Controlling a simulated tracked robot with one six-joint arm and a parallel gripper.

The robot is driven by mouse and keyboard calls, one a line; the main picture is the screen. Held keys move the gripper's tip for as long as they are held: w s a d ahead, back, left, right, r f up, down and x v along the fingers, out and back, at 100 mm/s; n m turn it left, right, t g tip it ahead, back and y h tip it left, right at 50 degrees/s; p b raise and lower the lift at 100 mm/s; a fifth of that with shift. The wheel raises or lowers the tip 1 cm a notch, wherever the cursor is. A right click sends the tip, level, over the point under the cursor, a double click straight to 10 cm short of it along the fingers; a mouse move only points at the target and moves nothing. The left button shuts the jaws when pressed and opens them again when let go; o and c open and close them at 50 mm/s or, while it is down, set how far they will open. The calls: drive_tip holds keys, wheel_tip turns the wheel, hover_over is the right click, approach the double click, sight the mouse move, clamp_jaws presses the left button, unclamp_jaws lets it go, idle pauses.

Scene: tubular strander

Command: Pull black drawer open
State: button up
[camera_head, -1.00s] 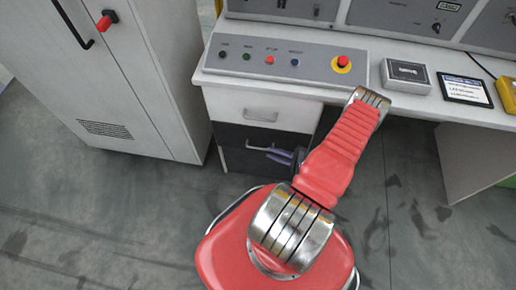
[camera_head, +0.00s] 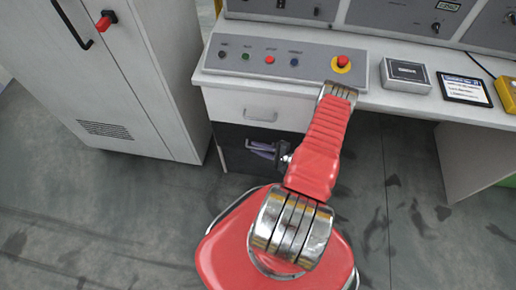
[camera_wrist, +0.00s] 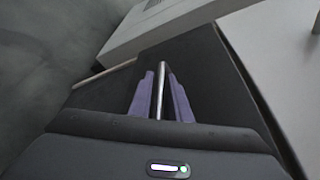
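The black drawer (camera_head: 233,160) sits below the white drawer in the desk pedestal and looks closed. My gripper (camera_head: 257,148) is in front of it in the head view. In the wrist view, my gripper's two purple fingers (camera_wrist: 160,80) lie on either side of a thin silver handle bar (camera_wrist: 161,98) on the black drawer front (camera_wrist: 200,62). Narrow gaps show between the bar and the fingers, so the gripper looks open around it. Whether a finger touches the bar is hard to tell. In the head view the gripper hides most of the handle.
The white drawer (camera_head: 262,107) with its own handle is directly above. A control panel (camera_head: 225,62) with buttons and a red emergency stop (camera_head: 343,62) is on the desktop. A tall grey cabinet (camera_head: 110,110) stands at left. The floor before the pedestal is clear.

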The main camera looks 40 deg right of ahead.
drive_tip(key=shift+c, duration=0.2)
clamp_jaws()
drive_tip(key=shift+s, duration=0.1)
